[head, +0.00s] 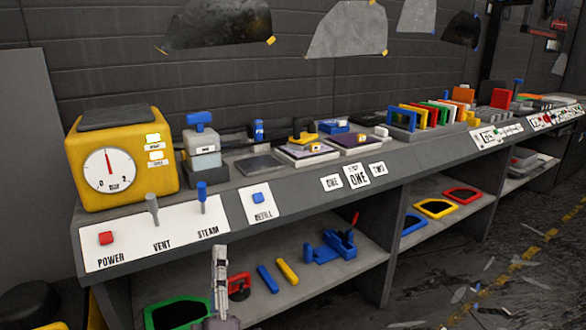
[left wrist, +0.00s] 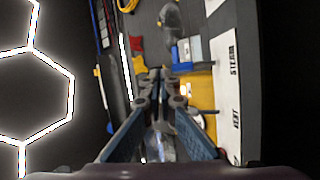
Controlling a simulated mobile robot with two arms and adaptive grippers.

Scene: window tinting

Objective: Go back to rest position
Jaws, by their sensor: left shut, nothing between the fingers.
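My left gripper (head: 220,256) shows in the head view, pointing upward in front of the bench, below the STEAM label. It is shut and empty. In the left wrist view its two fingers (left wrist: 157,76) come together at their tips. Behind them in that view are part of the yellow machine (left wrist: 200,92) and the white label panel (left wrist: 228,75). My right gripper is in neither view.
The yellow machine (head: 122,155) with a dial stands at the bench's left end, beside a grey and blue device (head: 202,145). The bench's lower shelf (head: 325,268) holds blue, yellow and red tools. The dark floor (head: 450,270) at right has scattered scraps.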

